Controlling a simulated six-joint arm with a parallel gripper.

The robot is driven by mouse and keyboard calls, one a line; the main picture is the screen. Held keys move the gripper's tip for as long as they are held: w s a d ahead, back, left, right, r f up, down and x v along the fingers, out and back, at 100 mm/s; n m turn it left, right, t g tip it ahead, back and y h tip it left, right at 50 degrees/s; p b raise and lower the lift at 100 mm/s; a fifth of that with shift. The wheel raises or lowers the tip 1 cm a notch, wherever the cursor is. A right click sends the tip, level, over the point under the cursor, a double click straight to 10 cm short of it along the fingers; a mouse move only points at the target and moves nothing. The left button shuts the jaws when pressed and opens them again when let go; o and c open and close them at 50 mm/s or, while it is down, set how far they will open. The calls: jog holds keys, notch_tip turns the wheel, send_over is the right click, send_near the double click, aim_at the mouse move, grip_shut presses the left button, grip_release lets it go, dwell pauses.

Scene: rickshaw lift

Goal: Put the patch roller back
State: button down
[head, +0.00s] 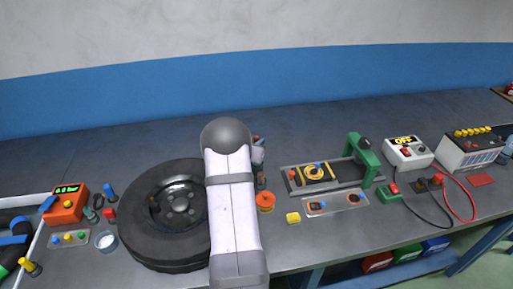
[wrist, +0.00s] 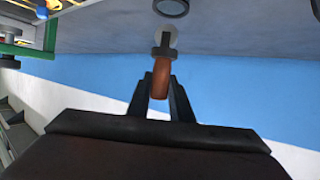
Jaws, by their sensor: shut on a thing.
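My gripper (wrist: 161,98) is shut on the patch roller (wrist: 162,70) by its brown handle. In the wrist view the roller sticks out past the fingertips, with a dark collar and a pale, round end. It is held off the bench, and a dark ring (wrist: 172,7) shows on the bench beyond it. In the head view my own arm covers most of the gripper. Small grey and reddish parts show just right of the arm, too small to tell apart. I cannot tell which spot belongs to the roller.
A tyre (head: 135,215) lies left of my arm. The back of the bench is clear.

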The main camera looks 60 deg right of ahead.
jog(key=shift+f+p, duration=0.4)
jog(key=shift+f, duration=1.1)
jog(key=shift+f, duration=0.15)
jog(key=shift+f+b, duration=0.35)
jog(key=shift+b, duration=0.1)
jog(key=shift+f, duration=0.1)
jog(key=c, duration=1.6)
grip_release()
jog(key=shift+s+a+f, duration=0.1)
jog(key=shift+f, duration=0.1)
